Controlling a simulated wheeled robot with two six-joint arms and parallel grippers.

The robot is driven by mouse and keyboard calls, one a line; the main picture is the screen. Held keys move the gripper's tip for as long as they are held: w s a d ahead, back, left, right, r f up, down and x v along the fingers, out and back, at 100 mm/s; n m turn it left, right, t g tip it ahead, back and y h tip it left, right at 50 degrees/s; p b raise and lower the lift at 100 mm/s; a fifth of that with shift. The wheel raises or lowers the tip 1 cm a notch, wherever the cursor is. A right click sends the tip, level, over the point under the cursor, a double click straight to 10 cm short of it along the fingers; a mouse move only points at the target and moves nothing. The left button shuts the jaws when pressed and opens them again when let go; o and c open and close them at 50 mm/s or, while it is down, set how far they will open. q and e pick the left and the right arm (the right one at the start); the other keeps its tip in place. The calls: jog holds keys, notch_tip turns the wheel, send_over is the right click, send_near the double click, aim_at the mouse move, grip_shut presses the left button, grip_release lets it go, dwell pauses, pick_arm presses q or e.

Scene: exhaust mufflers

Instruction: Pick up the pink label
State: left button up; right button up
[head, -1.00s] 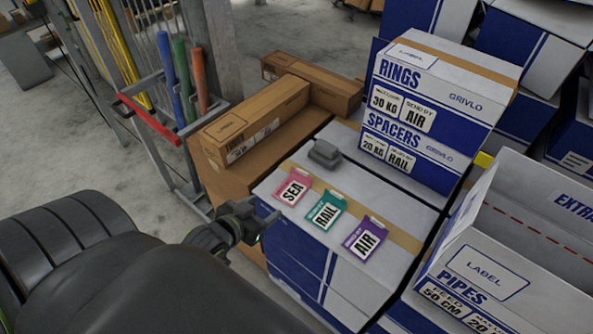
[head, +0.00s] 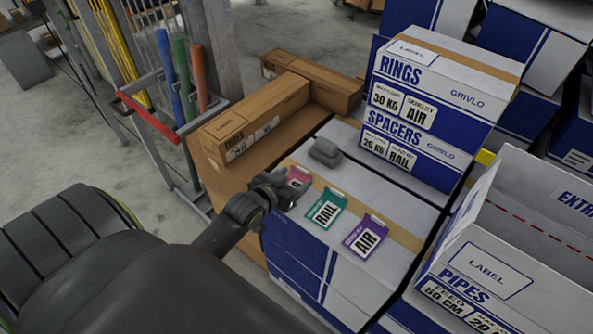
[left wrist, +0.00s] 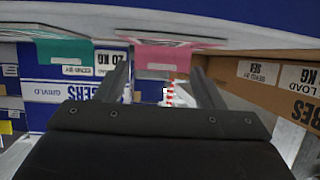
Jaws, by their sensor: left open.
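The pink label (head: 302,174) lies on top of a white and blue box (head: 291,228), at the left end of a row of three labels. My left gripper (head: 288,191) is at its near left edge and hides part of it in the head view. In the left wrist view the pink label (left wrist: 155,58) shows ahead between the two spread fingers of the left gripper (left wrist: 160,76). The gripper is open, and I cannot tell whether a finger touches the label. My right gripper is not in view.
A teal RAIL label (head: 326,209) and a purple AIR label (head: 366,237) lie to the right. A grey object (head: 325,153) sits behind the pink label. Stacked RINGS and SPACERS boxes (head: 440,100) stand behind, and an open PIPES box (head: 490,265) stands at right.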

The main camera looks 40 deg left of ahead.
aim_at(302, 175)
pick_arm(q)
jog(key=shift+r+x, duration=0.2)
jog(key=shift+x, duration=1.15)
jog(key=shift+r+x, duration=0.2)
jog(key=shift+x, duration=1.15)
jog(key=shift+w+a, duration=0.1)
jog(key=shift+a, duration=0.05)
jog(key=c, duration=1.1)
